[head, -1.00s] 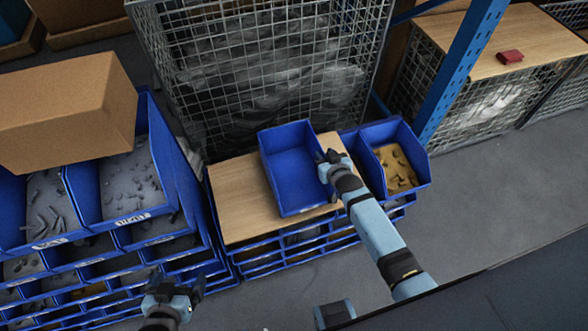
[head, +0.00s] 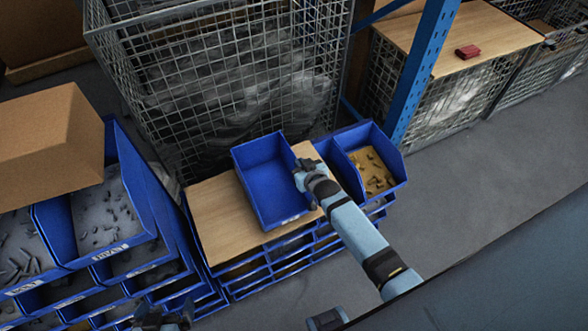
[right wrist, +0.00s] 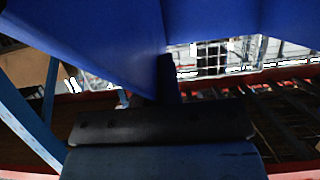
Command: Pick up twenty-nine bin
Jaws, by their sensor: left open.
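An empty blue bin (head: 268,185) rests on a wooden board (head: 215,222), with a small white label on its near edge that is too small to read. My right gripper (head: 303,170) is at the bin's right wall, its fingers at the rim. In the right wrist view, the blue bin wall (right wrist: 90,40) fills the top and a dark finger (right wrist: 166,78) is against it; the grip itself is hidden. My left gripper (head: 162,318) is open and empty at the bottom edge, over the left stack of bins and partly cut off.
A blue bin with brown parts (head: 372,172) stands right of the board. Stacked blue bins with grey parts (head: 100,215) and a cardboard box (head: 48,145) are on the left. A wire cage (head: 220,85) is behind, and a blue post (head: 420,70) stands right. Floor is clear at right.

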